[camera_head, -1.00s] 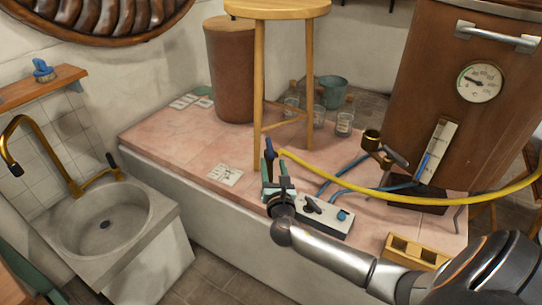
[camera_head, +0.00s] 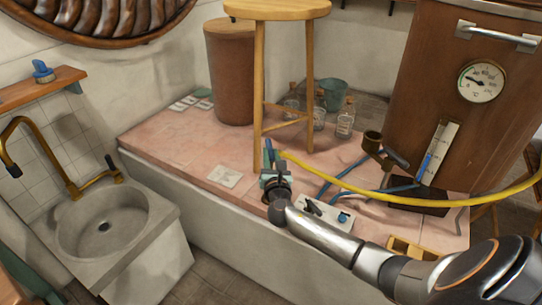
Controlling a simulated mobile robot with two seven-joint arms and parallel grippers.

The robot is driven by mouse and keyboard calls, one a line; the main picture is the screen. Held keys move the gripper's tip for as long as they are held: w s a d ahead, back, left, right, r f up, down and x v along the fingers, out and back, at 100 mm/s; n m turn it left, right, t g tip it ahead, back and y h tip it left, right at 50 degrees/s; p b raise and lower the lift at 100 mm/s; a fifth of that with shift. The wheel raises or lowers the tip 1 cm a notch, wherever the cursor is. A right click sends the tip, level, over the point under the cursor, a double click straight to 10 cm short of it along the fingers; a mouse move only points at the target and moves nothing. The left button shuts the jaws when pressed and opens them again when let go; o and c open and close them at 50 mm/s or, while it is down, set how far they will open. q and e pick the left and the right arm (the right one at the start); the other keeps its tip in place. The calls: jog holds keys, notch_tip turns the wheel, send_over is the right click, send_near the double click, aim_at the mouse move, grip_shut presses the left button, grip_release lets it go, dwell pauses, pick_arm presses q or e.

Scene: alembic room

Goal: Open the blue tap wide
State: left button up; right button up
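A white box (camera_head: 330,222) sits near the front edge of the pink tiled platform, partly hidden by my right arm. My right gripper (camera_head: 269,172) is left of the box, above the platform's front edge and apart from the blue handle. Its fingers point away from me, and their gap is too small and dark to judge. An upright blue piece (camera_head: 268,146) shows just beyond it, near the yellow hose end; I cannot tell whether they touch. My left gripper is not in view.
The yellow hose (camera_head: 400,200) sweeps right across the platform (camera_head: 180,142). Blue hoses (camera_head: 345,188) lie behind the box. A wooden stool (camera_head: 257,95) stands behind my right gripper. A copper boiler (camera_head: 430,70) is at right, a stone sink (camera_head: 110,222) at left.

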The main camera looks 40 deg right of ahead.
jog(key=c, duration=0.3)
grip_shut()
jog(key=m+g+h+b, duration=0.1)
jog(key=m+g+h, duration=0.1)
jog(key=w+a+m+g+h+b, duration=0.1)
jog(key=m+g+h, duration=0.1)
jog(key=m+g+h+b, duration=0.1)
jog(key=m+g+h, duration=0.1)
jog(key=shift+w+a+g+h, duration=0.3)
jog(key=shift+a, duration=0.05)
dwell(0.4)
